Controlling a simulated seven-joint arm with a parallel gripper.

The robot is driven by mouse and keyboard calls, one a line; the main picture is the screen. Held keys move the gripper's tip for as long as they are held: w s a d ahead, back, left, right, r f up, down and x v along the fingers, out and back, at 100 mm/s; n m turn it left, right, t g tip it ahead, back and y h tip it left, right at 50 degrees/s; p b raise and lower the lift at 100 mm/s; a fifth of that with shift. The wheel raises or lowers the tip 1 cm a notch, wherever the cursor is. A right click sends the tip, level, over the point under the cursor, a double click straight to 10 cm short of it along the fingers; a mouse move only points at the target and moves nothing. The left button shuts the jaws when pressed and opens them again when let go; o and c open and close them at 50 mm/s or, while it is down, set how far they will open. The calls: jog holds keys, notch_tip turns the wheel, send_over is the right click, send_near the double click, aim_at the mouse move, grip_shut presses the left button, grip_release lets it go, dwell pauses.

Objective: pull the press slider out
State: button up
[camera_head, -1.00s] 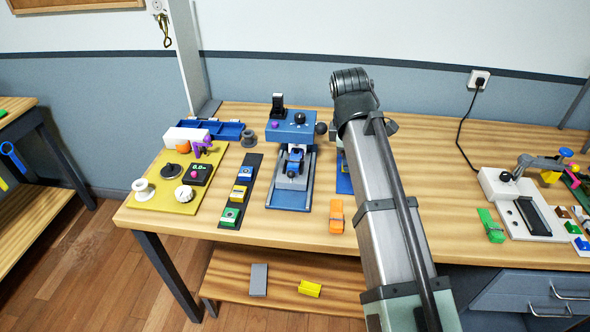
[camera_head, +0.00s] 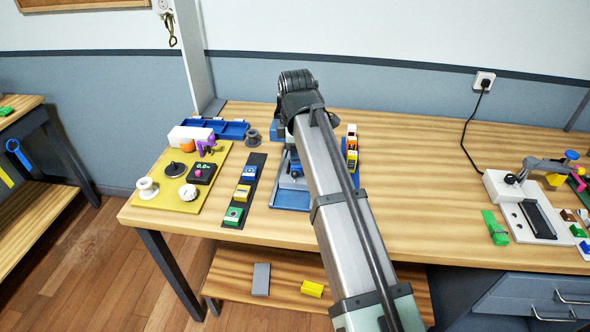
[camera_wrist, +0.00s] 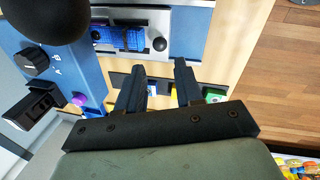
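The blue press (camera_head: 280,190) is mostly hidden behind my arm in the head view; its base edge shows left of the arm. In the wrist view its blue body (camera_wrist: 62,72) fills the left side, with a dial, a black lever and a purple button. The press slider (camera_wrist: 120,38), a blue piece on a silver bed with a small black ball knob (camera_wrist: 159,44), lies at the top. My gripper (camera_wrist: 160,72) has its two fingers apart with a gap between them. The fingertips are below the knob in the picture; I see no contact. The head view hides the gripper.
A dark strip with several coloured blocks (camera_head: 242,193) lies left of the press. A yellow panel (camera_head: 165,207) with dials is further left. The table middle right is clear.

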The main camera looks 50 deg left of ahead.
aim_at(295, 172)
jog(key=f, duration=0.2)
jog(key=a+f, duration=0.1)
jog(key=f, duration=0.2)
jog(key=w+f, duration=0.1)
jog(key=f, duration=0.2)
jog(key=shift+a+f, duration=0.15)
jog(key=shift+f, duration=0.05)
grip_shut()
dwell(0.4)
